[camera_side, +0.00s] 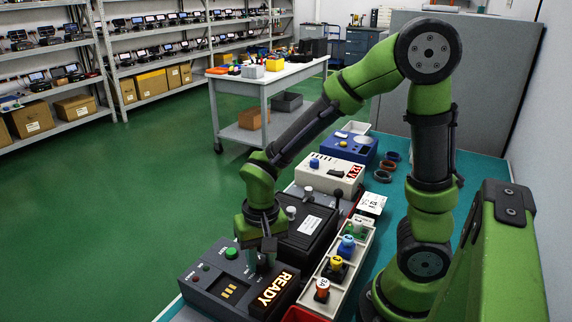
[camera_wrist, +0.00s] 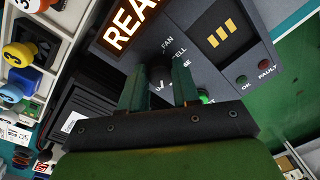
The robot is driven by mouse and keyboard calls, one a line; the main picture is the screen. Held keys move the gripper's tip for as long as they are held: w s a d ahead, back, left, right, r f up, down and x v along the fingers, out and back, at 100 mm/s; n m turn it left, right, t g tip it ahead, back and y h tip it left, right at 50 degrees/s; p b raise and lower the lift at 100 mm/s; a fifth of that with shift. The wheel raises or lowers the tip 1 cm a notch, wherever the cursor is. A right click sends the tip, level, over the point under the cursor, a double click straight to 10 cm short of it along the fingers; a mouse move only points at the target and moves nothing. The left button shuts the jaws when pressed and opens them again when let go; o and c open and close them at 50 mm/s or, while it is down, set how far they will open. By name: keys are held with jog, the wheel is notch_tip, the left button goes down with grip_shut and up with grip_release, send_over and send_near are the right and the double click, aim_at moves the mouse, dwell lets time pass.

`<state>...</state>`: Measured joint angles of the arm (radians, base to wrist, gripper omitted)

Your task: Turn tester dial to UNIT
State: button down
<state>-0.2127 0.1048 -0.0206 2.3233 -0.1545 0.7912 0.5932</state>
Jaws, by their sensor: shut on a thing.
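The tester (camera_side: 205,293) is a dark grey box at the bottom of the side view, with a lit READY sign (camera_side: 273,289), a green button (camera_side: 231,253) and small yellow bars. In the wrist view its panel (camera_wrist: 200,50) shows FAN and ELL lettering, and part of another label starting with U. My gripper (camera_side: 258,262) points down onto the panel. In the wrist view my gripper (camera_wrist: 160,80) is shut on the dark dial (camera_wrist: 161,76) between its two fingers. The dial's pointer direction is hard to make out.
A black box (camera_side: 308,226) stands right behind the tester. A white divided tray (camera_side: 352,262) with numbered knobs lies to the right.

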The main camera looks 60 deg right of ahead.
aim_at(262, 259)
jog(key=c, duration=0.8)
grip_release()
jog(key=r, duration=1.7)
jog(key=shift+s+d, duration=0.2)
jog(key=shift+d, duration=0.15)
jog(key=s+n+t, duration=0.1)
jog(key=t, duration=0.1)
jog(key=s+d+n+t+y, duration=0.1)
jog(key=s+t, duration=0.1)
jog(key=s+d+n+t, duration=0.1)
jog(key=t, duration=0.1)
jog(key=shift+s+d+t+y, duration=0.1)
jog(key=shift+s+t+y, duration=0.1)
jog(key=shift+t+y, duration=0.15)
